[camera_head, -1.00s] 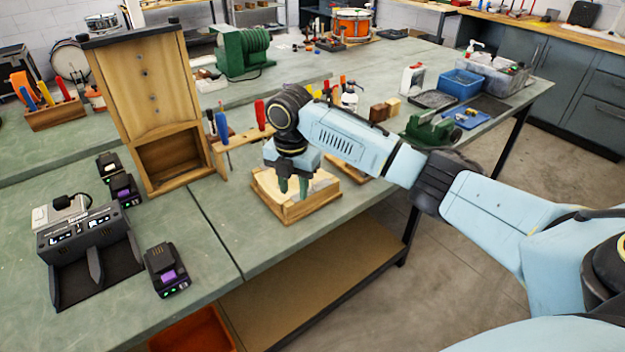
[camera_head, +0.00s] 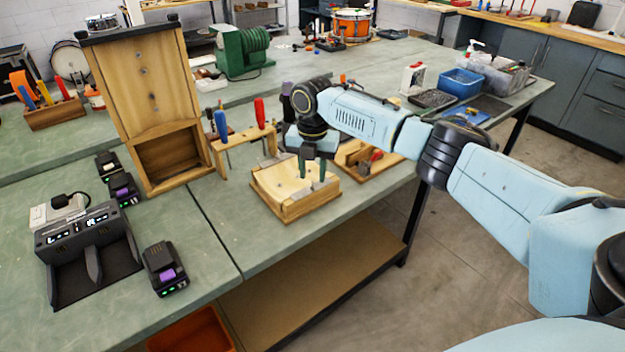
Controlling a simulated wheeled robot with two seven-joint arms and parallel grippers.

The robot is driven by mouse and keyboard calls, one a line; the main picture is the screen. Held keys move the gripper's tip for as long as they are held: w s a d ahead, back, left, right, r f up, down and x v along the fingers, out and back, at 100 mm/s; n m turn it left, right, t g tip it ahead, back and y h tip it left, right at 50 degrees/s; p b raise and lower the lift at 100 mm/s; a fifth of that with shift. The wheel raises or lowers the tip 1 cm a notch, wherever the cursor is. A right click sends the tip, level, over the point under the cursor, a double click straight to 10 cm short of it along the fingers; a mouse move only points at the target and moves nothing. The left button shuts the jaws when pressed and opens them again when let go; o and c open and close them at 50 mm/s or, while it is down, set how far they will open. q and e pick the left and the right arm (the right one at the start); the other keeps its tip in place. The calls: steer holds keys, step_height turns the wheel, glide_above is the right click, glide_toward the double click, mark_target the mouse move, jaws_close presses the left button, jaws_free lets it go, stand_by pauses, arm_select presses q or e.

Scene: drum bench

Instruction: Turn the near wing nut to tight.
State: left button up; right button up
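My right gripper (camera_head: 312,171) points down over the right rear part of a low, square wooden box (camera_head: 286,213) near the front of the bench. Its two green fingertips are apart with a gap between them, and I see nothing held. I cannot tell whether the tips touch the box. No wing nut can be made out clearly. Small dark fittings (camera_head: 150,95) run down the face of a tall wooden stand (camera_head: 160,70) at the left, but they are too small to identify. My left gripper is not in view.
A tool rack (camera_head: 243,137) with blue and red handles stands behind the box. A wooden tray (camera_head: 372,165) lies right of it. A charger (camera_head: 85,250) and loose battery (camera_head: 165,270) are at front left. The bench's front edge is close to the box.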

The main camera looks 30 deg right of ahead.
mark_target(312, 185)
steer(key=shift+f, duration=1.4)
steer(key=shift+c, duration=0.4)
jaws_close()
